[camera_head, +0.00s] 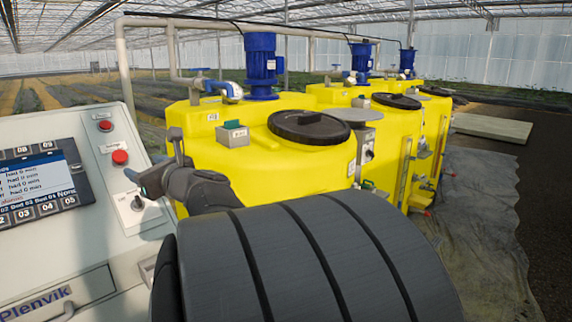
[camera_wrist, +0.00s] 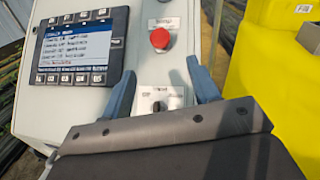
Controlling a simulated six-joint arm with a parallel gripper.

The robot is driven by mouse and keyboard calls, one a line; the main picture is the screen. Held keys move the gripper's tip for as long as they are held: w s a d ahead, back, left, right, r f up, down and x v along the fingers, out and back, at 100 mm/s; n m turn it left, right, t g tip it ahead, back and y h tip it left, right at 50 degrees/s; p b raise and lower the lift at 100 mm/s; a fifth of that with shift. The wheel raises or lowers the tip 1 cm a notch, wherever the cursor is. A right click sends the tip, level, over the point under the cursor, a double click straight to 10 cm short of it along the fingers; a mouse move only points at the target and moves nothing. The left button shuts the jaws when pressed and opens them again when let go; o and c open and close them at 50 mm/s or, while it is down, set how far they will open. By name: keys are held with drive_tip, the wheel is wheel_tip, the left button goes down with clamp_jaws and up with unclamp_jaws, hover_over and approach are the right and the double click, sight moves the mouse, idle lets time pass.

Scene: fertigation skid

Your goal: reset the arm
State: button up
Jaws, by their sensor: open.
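My gripper (camera_head: 136,184) is in front of the sloped grey control panel (camera_head: 40,130), near its right edge. In the wrist view my gripper (camera_wrist: 163,88) is open, with one blue finger on each side of the rotary selector switch (camera_wrist: 159,105). Nothing is held between the fingers. The selector switch also shows in the head view (camera_head: 137,203), just below the gripper. I cannot tell whether a finger touches the panel. My dark arm link fills the lower middle of the head view and hides part of the panel and tank.
A red push button (camera_wrist: 159,38) sits above the selector, with another red one (camera_head: 105,125) higher up. A lit screen (camera_head: 38,180) is to the left. Yellow tanks (camera_head: 255,165) with black lids and blue motors (camera_head: 261,65) stand close on the right.

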drive_tip(key=x, duration=1.1)
drive_tip(key=shift+w+a+f, duration=0.1)
drive_tip(key=shift+w+a, duration=0.2)
drive_tip(key=v, duration=1.7)
approach(123, 159)
drive_tip(key=x, duration=1)
drive_tip(key=shift+a, duration=0.15)
drive_tip(key=v, duration=1.7)
drive_tip(key=s+a+r+n+g+h, duration=0.1)
drive_tip(key=s+r+n, duration=0.1)
drive_tip(key=n, duration=0.8)
drive_tip(key=s+a+r+n+g+h, duration=0.1)
drive_tip(key=s+r+n+g, duration=0.1)
drive_tip(key=n, duration=0.8)
drive_tip(key=shift+s+r, duration=0.55)
drive_tip(key=shift+r, duration=0.25)
